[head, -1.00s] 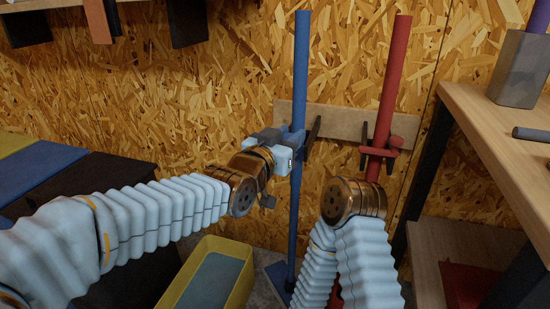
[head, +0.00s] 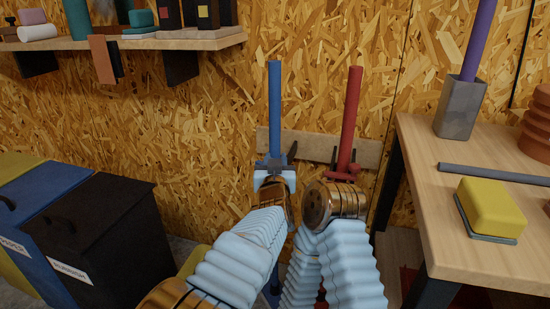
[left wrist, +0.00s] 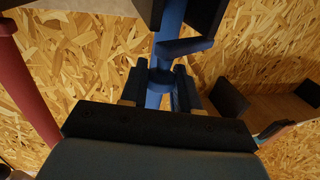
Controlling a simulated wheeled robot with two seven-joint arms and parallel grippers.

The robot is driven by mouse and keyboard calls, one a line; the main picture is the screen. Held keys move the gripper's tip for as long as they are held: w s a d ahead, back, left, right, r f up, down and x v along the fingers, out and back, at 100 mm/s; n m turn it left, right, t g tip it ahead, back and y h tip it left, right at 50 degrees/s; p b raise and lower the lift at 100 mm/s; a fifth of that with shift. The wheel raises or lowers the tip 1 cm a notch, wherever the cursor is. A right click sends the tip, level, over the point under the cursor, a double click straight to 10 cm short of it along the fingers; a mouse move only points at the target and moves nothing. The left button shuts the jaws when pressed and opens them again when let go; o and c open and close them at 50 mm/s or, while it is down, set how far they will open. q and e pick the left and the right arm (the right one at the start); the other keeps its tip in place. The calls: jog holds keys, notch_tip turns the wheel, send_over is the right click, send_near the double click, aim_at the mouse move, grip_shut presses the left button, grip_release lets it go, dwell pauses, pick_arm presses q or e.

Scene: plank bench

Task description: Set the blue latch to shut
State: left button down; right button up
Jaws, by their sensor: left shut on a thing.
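A blue pole (head: 275,105) stands upright in front of a wooden wall strip (head: 320,149). Blue parts of the latch (head: 272,163) show on the pole at strip height, partly hidden by my gripper. My left gripper (head: 275,178) is at the pole just below these parts. In the left wrist view, its two fingers (left wrist: 160,88) sit on either side of the blue pole (left wrist: 173,18) and are shut on it. A short blue bar (left wrist: 185,47) sticks out sideways just beyond the fingers. I cannot tell the latch's setting. My right gripper is out of view.
A red pole (head: 351,110) with a red latch (head: 345,170) stands close on the right. My right arm's bronze joint is in front of it. A bench (head: 440,150) with a yellow block (head: 492,205) is at right. Dark bins (head: 95,235) are at left, below a shelf (head: 190,42).

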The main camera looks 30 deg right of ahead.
pick_arm(q)
jog(key=shift+r, duration=0.45)
jog(key=c, duration=0.9)
grip_release()
jog(key=shift+f, duration=0.2)
jog(key=b+v, duration=0.1)
jog(key=v, duration=1.2)
jog(key=shift+s+a+f, duration=0.1)
jog(key=shift+s+a, duration=0.1)
jog(key=shift+s, duration=0.15)
